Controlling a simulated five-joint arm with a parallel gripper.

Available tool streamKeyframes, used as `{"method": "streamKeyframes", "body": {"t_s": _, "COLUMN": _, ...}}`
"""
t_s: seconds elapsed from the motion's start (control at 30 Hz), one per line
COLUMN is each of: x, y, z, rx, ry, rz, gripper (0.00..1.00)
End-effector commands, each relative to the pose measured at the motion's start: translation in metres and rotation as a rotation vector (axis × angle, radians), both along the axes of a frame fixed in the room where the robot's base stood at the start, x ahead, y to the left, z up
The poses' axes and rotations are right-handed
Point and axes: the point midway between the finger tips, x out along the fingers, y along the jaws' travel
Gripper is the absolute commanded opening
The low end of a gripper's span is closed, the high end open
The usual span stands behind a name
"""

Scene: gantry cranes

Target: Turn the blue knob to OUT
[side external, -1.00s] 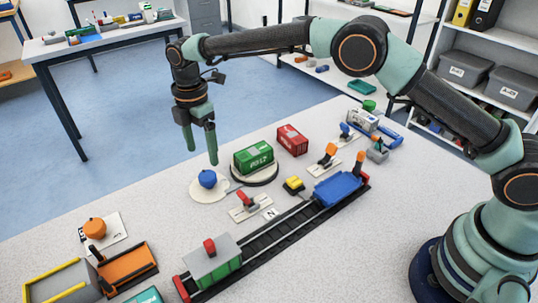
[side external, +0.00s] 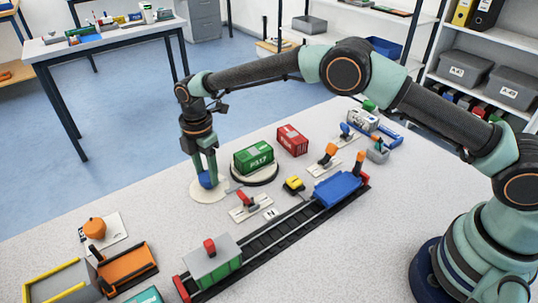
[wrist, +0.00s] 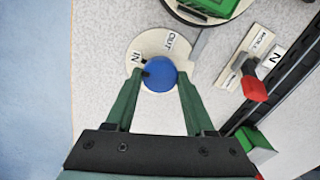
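The blue knob (wrist: 159,75) sits on a round cream dial plate (wrist: 135,48) lying on the table. The plate carries the words IN and OUT, seen in the wrist view. A small black pointer (wrist: 145,73) on the knob's left side lies close to the IN label; OUT is further up and right. My gripper (wrist: 160,80) reaches down over the plate, with one green finger on each side of the knob and both seeming to touch it. In the side view the gripper (side external: 206,178) partly hides the knob (side external: 207,181).
A green container (side external: 253,158) on a round turntable stands right of the dial, with a red container (side external: 292,140) behind. A red-handled lever plate (side external: 246,205) and a rail track (side external: 270,238) with wagons lie in front. The table left of the dial is clear.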

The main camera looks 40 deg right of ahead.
Motion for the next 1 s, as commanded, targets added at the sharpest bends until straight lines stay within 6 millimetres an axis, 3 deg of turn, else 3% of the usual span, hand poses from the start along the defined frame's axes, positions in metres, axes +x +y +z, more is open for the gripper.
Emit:
{"method": "streamKeyframes", "body": {"t_s": 0.07, "x": -0.0006, "y": -0.0002, "z": 0.0003, "rx": -0.001, "ry": 0.002, "rz": 0.0, "gripper": 0.0}}
{"method": "streamKeyframes", "body": {"t_s": 0.47, "x": -0.0006, "y": -0.0002, "z": 0.0007, "rx": -0.002, "ry": 0.004, "rz": -0.083, "gripper": 0.0}}
{"method": "streamKeyframes", "body": {"t_s": 1.0, "x": -0.0004, "y": -0.0004, "z": 0.0011, "rx": -0.002, "ry": 0.004, "rz": -0.546, "gripper": 0.0}}
